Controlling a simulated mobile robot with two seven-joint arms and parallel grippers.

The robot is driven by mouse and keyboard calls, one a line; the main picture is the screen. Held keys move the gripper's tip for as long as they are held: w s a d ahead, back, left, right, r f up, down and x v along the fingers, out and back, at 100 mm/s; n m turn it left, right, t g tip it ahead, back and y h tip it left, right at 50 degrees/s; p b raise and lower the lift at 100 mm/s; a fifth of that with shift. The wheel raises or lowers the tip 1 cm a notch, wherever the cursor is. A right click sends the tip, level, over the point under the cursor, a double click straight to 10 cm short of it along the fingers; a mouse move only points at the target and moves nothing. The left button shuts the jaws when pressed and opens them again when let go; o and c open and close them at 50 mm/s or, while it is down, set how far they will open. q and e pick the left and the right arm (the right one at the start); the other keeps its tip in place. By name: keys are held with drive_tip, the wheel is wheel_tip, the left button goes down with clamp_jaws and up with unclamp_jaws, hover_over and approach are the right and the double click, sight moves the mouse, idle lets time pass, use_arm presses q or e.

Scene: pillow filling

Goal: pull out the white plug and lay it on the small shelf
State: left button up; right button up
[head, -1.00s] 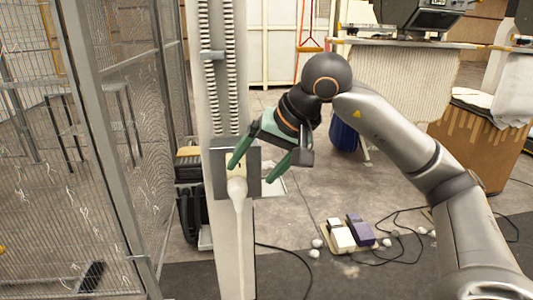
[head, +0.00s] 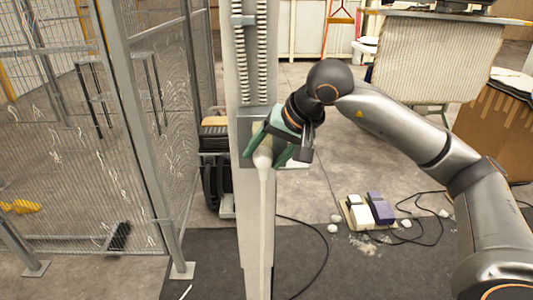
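A grey plate (head: 244,125) is fixed to the pale upright post (head: 252,205). A white rounded piece (head: 263,159) sits at the plate's lower part, with a long white tube hanging below it. I cannot tell whether this piece is the white plug. My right gripper (head: 265,156) is at the plate, its green fingers apart on either side of the space just above the white piece. Whether they touch anything is unclear, and the gripper hides part of the plate. I cannot clearly make out the small shelf. My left gripper is not in view.
A wire-mesh fence (head: 125,130) stands to the left of the post. A white and purple pedal unit (head: 371,213) with cables and white tufts lies on the floor at right. A ribbed counter (head: 435,60) and a cardboard box (head: 500,125) stand behind the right arm.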

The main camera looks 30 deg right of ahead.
clamp_jaws()
idle(0.3)
drive_tip(key=shift+s, duration=0.1)
idle(0.4)
drive_tip(key=shift+s+a+b, duration=0.2)
drive_tip(key=shift+s+a, duration=0.25)
drive_tip(key=shift+s, duration=0.25)
drive_tip(key=shift+s+a+b, duration=0.2)
drive_tip(key=shift+s+a, duration=0.2)
drive_tip(key=shift+s, duration=0.3)
drive_tip(key=shift+s+a+b, duration=0.2)
drive_tip(key=shift+s+a, duration=0.25)
drive_tip(key=shift+s, duration=0.25)
drive_tip(key=shift+a, duration=0.1)
